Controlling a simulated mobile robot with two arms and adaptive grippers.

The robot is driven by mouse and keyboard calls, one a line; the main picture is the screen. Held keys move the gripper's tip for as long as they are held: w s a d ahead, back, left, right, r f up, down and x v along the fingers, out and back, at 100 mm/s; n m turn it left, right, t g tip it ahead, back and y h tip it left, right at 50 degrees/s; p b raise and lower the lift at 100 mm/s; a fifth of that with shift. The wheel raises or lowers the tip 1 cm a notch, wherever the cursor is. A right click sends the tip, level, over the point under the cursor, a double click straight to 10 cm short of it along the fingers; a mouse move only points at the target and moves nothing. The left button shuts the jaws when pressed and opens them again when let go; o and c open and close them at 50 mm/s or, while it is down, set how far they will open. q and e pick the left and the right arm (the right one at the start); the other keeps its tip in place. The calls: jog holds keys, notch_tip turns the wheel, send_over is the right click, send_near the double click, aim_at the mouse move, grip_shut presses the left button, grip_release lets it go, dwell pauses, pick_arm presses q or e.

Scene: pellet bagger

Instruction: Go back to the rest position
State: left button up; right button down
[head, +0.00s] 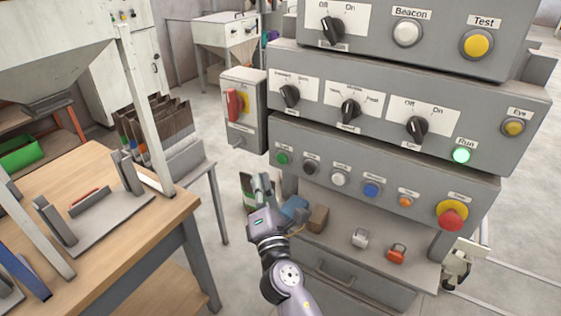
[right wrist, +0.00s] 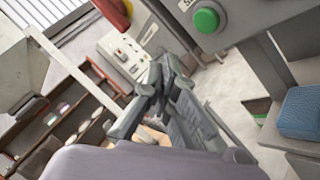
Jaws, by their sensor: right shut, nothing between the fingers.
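My right gripper (head: 262,183) is in front of the lower left of the control panel (head: 350,162), below the green button (head: 282,158). Its arm comes up from the bottom middle. The gripper is shut and holds nothing. In the right wrist view its fingers (right wrist: 165,75) come together, apart from the green button (right wrist: 207,19) at the top. The Run lamp (head: 461,155) is lit green. My left gripper is not in the head view.
A wooden table (head: 100,170) with a grey fixture stands at left. A blue block (head: 295,208), a brown block (head: 317,218) and two padlocks, grey (head: 360,238) and red (head: 397,254), are on the ledge below the panel. A red-handled switch box (head: 243,110) is at the panel's left.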

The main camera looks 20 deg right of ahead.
jog(key=shift+s+a, duration=0.35)
jog(key=shift+a, duration=0.15)
notch_tip(320, 180, down, 20)
jog(key=a+m+g+y, duration=0.2)
jog(key=m+g, duration=0.1)
jog(key=g, duration=0.2)
jog(key=s+d+f+m+g, duration=0.15)
jog(key=s+f, duration=0.25)
jog(key=f, duration=0.4)
jog(key=s+f+m+g+y, duration=0.1)
jog(key=s+f+m+g, duration=0.1)
jog(key=s+f, duration=0.35)
jog(key=s+f+m+g, duration=0.2)
jog(key=f, duration=0.7)
jog(key=s+d+f+m+g, duration=0.3)
jog(key=s+f+m+g, duration=0.15)
jog(key=s+f, duration=0.95)
jog(key=s+d+f+m+g, duration=0.1)
jog(key=s+d+f+m, duration=0.1)
jog(key=s, duration=0.5)
jog(key=s+d+f+m+g, duration=0.2)
jog(key=s+m, duration=0.1)
jog(key=s, duration=0.5)
jog(key=s+d+f+m+g, duration=0.1)
jog(key=s+d+f+m, duration=0.1)
jog(key=s, duration=0.6)
jog(key=shift+s+d+f+p, duration=0.3)
jog(key=shift+f+p, duration=0.1)
jog(key=shift+f, duration=0.2)
